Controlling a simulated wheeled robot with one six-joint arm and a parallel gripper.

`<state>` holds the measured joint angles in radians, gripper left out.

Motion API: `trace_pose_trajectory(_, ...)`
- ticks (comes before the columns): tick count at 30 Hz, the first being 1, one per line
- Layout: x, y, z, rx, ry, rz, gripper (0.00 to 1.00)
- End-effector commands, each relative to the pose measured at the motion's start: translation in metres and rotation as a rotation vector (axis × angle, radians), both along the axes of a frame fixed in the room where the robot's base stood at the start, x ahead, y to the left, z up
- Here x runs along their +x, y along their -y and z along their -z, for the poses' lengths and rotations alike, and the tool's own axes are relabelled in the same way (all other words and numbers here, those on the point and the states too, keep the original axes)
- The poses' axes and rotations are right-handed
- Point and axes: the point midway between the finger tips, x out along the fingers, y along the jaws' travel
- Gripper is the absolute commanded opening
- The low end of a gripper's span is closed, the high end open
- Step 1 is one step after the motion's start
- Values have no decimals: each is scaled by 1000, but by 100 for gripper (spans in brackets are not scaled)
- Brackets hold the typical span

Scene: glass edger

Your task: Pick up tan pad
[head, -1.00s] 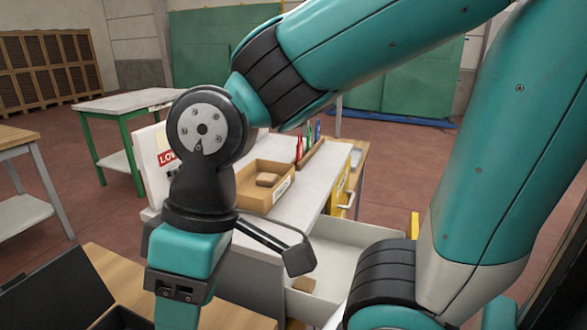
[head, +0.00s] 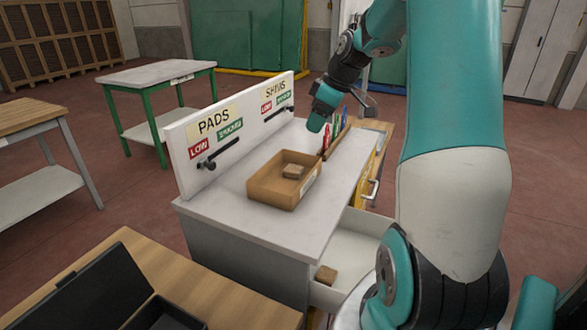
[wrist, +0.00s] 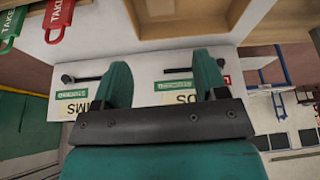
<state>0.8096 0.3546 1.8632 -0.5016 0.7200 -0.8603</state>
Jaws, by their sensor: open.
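One tan pad (head: 293,171) lies inside an open cardboard box (head: 262,191) on the grey bench top in the head view. Another tan block (head: 326,275) lies in the open white drawer below. My gripper is above the bench, behind and to the right of the box, near the upright tags. In the wrist view its two teal fingers (wrist: 163,82) are apart with nothing between them. I cannot make out a pad in the wrist view.
A white board (head: 240,130) marked PADS and SHIMS, with two black sliders, stands along the bench's left edge. A holder with red, green and blue tags (head: 335,136) is right of the box. An open black case (head: 95,285) sits front left.

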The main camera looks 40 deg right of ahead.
Motion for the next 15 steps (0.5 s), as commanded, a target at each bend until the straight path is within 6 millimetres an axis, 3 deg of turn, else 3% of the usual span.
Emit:
trace_pose_trajectory(9,24,-14,64,5,-7,-3,66)
trace_pose_trajectory(15,36,-19,95,3,-5,-2,66)
